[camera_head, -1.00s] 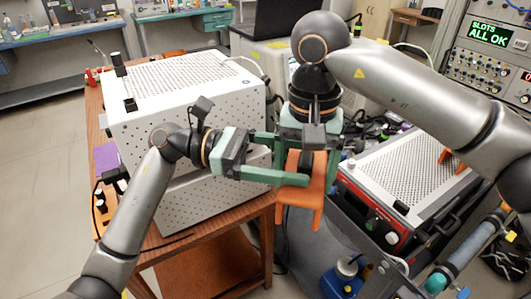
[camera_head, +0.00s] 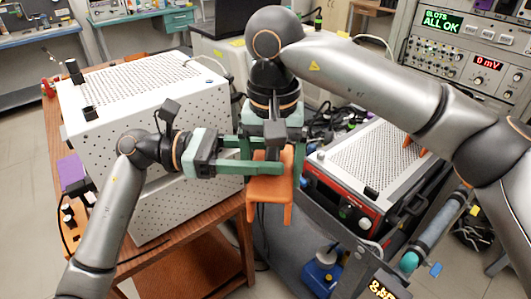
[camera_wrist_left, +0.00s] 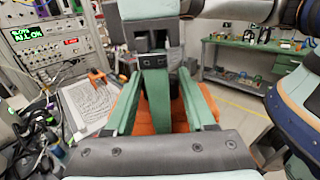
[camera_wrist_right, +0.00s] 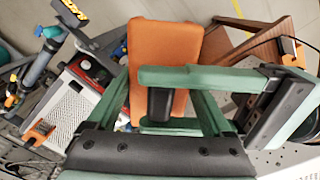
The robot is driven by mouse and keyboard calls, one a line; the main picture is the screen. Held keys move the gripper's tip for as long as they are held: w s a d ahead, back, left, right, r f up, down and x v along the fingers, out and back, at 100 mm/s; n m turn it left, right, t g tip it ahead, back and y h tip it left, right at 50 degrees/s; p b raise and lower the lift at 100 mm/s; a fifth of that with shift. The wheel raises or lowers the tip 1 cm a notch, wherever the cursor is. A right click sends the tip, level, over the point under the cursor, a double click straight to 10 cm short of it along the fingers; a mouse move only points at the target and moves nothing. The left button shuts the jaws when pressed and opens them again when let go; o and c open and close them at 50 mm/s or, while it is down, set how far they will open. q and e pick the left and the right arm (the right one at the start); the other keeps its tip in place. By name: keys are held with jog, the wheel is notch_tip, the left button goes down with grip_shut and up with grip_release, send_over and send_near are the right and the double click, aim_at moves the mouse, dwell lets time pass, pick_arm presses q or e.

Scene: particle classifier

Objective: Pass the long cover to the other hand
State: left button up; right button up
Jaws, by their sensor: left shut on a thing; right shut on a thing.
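The long cover is an orange panel (camera_head: 268,190) with two prongs pointing down, held in the air in front of the boxes. It fills the upper middle of the right wrist view (camera_wrist_right: 165,45), with a black block (camera_wrist_right: 160,103) against it. My left gripper (camera_head: 264,166) reaches in from the left and is shut on the cover. My right gripper (camera_head: 272,152) points down from above and is also shut on it. Their green fingers cross closely, so the exact contact points are partly hidden. In the left wrist view, orange shows behind the fingers (camera_wrist_left: 150,127).
A white perforated box (camera_head: 130,100) stands on a brown wooden table (camera_head: 185,245) at left. A red-framed instrument with a perforated top (camera_head: 370,160) is at right. Instrument racks (camera_head: 470,60) stand at the back right.

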pick_arm(q)
jog(key=shift+s, duration=0.15)
grip_shut()
pick_arm(e)
jog(key=shift+w+d, duration=0.1)
jog(key=shift+w, duration=0.1)
jog(key=o, duration=1.3)
jog(key=shift+s, duration=0.1)
